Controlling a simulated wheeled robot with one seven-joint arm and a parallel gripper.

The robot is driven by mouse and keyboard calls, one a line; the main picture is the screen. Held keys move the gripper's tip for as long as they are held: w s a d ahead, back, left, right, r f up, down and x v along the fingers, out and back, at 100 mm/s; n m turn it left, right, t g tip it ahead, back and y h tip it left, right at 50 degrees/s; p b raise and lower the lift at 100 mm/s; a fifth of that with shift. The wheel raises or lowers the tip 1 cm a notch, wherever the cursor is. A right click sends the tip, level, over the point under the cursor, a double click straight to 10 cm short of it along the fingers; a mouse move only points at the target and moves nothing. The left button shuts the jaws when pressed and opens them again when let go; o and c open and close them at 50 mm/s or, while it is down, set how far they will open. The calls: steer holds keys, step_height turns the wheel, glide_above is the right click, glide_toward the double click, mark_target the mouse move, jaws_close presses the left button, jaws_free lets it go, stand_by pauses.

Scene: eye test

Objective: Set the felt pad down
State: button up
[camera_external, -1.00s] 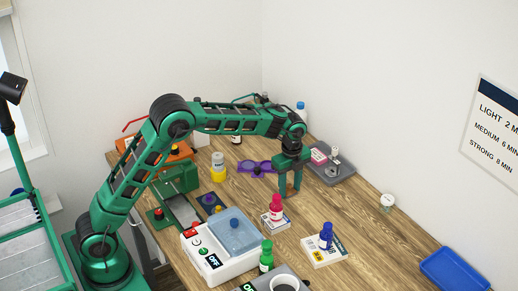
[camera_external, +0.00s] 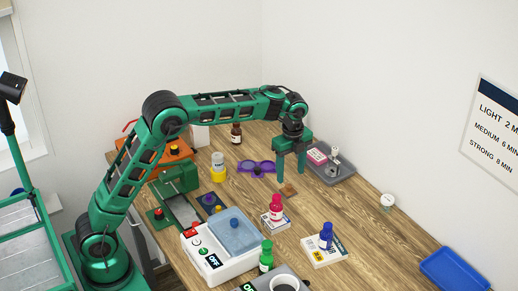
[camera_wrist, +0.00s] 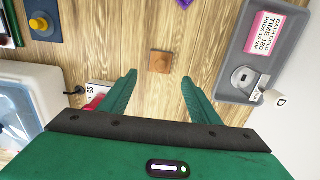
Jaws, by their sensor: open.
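The felt pad (camera_external: 288,189) is a small brown square lying on the wooden table. It also shows in the wrist view (camera_wrist: 160,62), flat on the wood, with a small round spot at its middle. My gripper (camera_external: 291,176) is open and empty above the pad. In the wrist view the two green fingers of my gripper (camera_wrist: 158,80) are spread wide, and the pad lies between and beyond their tips, touching neither.
A grey tray (camera_external: 345,174) with a pink-labelled box stands right of the pad. A red bottle (camera_external: 276,208) on a card stands in front of it. Purple glasses-shaped piece (camera_external: 257,168) lies to the left. Bare wood (camera_external: 350,212) lies to the front right.

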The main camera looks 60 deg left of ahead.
mark_target(290, 186)
step_height(290, 186, up, 5)
steer(key=s+d+n, duration=0.2)
steer(key=s, duration=0.7)
steer(key=s+d+r+n, duration=0.1)
steer(key=s+n, duration=0.1)
steer(key=s, duration=0.7)
steer(key=s+d+r+n, duration=0.1)
steer(key=s+d+n, duration=0.1)
steer(key=s, duration=0.7)
steer(key=shift+s+d+r+h, duration=0.1)
steer(key=shift+s+d+h, duration=0.2)
steer(key=shift+h, duration=0.1)
steer(key=s+f+n, duration=0.1)
steer(key=s, duration=0.3)
steer(key=s+f+n, duration=0.1)
steer(key=s, duration=0.2)
steer(key=s+f, duration=0.1)
steer(key=s, duration=0.3)
steer(key=shift+s+a+f+n, duration=0.1)
steer(key=shift+s+a+n, duration=0.2)
steer(key=shift+n, duration=0.1)
steer(key=s+a+f+n, duration=0.1)
steer(key=s+f, duration=0.1)
steer(key=s, duration=0.3)
steer(key=s+a+f+n+y, duration=0.1)
steer(key=s+f, duration=0.2)
steer(key=s, duration=0.3)
steer(key=shift+a+f+n, duration=0.25)
steer(key=shift+f+n, duration=0.1)
steer(key=shift+n, duration=0.05)
